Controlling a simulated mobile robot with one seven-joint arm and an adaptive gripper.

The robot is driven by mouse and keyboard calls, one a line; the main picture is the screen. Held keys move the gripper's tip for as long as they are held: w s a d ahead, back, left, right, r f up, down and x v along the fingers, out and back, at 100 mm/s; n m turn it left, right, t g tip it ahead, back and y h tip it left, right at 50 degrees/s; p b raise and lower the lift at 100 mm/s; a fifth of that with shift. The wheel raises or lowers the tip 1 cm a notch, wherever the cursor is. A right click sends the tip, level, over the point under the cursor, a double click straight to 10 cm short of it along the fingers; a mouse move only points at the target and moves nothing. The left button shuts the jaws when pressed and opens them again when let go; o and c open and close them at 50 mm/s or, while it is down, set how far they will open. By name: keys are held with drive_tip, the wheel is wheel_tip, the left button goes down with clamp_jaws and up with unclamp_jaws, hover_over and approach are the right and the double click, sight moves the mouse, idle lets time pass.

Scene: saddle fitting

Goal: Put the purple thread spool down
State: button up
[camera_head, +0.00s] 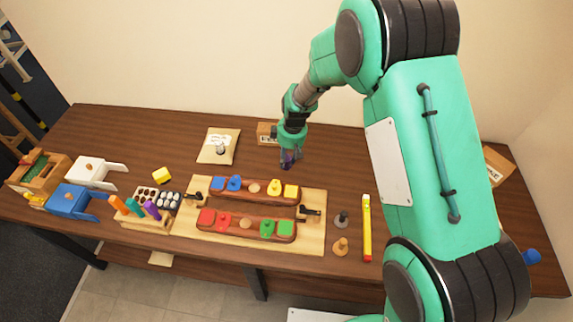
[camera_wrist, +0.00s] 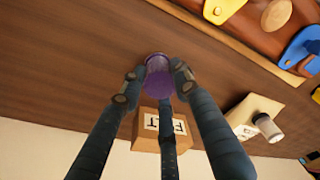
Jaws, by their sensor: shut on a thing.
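The purple thread spool (camera_wrist: 158,80) is between the fingertips of my gripper (camera_wrist: 155,76) in the wrist view. The fingers are shut on it. In the head view my gripper (camera_head: 289,158) points down over the back part of the table, and only a little of the spool shows there. The spool is in front of the small cardboard box marked FELT (camera_wrist: 152,135). I cannot tell whether the spool touches the table.
A wooden board (camera_head: 310,237) with two trays of coloured pieces lies in front of my gripper. A paper bag (camera_head: 216,149) with a small object on it lies to the left. Bare tabletop (camera_head: 335,160) is to the right. A yellow level (camera_head: 366,230) lies at front right.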

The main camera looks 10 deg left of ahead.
sight(287, 164)
drive_tip(key=shift+f, duration=1.85)
drive_tip(key=shift+f, duration=0.15)
drive_tip(key=o, duration=1.2)
drive_tip(key=shift+c, duration=0.2)
drive_tip(key=shift+r, duration=0.2)
drive_tip(key=r, duration=0.4)
drive_tip(key=d+r, duration=0.1)
drive_tip(key=r, duration=0.6)
drive_tip(key=shift+s+d+r+p, duration=0.25)
drive_tip(key=shift+s+r+p, duration=0.05)
drive_tip(key=shift+s+r, duration=0.1)
